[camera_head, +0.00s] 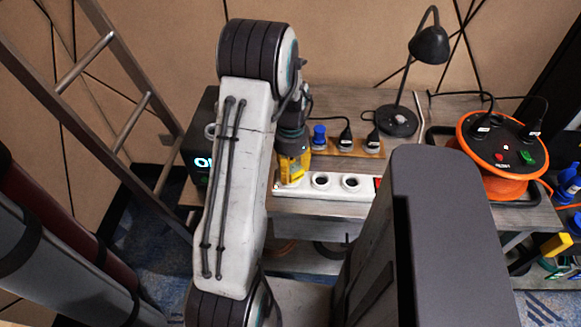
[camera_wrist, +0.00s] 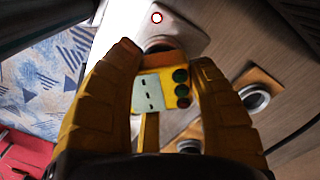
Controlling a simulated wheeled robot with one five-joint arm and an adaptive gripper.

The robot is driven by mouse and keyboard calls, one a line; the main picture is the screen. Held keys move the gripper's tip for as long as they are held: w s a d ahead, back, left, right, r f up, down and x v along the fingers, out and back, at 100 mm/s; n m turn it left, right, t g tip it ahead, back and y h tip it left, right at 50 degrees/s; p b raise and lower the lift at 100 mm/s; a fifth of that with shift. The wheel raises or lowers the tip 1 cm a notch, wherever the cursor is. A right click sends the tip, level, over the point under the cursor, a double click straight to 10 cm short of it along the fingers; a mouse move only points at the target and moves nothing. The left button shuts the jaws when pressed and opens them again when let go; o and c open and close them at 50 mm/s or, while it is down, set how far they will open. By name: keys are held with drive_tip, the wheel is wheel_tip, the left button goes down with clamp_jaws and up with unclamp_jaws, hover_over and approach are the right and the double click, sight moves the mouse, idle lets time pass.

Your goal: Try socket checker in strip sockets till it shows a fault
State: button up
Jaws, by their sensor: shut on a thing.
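My gripper (camera_head: 292,155) is shut on the yellow socket checker (camera_head: 290,171), above the left end of the white socket strip (camera_head: 336,193). Two round sockets of the strip show uncovered to the right of the checker. In the wrist view my gripper's yellow fingers (camera_wrist: 160,62) sit on both sides of the checker (camera_wrist: 170,80). It has a pale label with dark marks and several small round lamps, dark green and dark red; I cannot tell which are lit. Its far end is at a socket in the strip (camera_wrist: 185,38); I cannot tell how deep it sits.
Behind stands a wooden strip (camera_head: 362,152) with blue and black plugs. A black desk lamp (camera_head: 398,121) and an orange cable reel (camera_head: 490,180) stand on the bench to the right. A dark box with a lit display (camera_head: 203,162) and a ladder (camera_head: 100,50) are left.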

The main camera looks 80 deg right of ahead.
drive_tip(key=shift+f+b, duration=0.35)
drive_tip(key=shift+f, duration=0.15)
drive_tip(key=o, duration=1.7)
drive_tip(key=shift+r, duration=0.2)
drive_tip(key=shift+r+p, duration=2.15)
drive_tip(key=shift+r, duration=0.7)
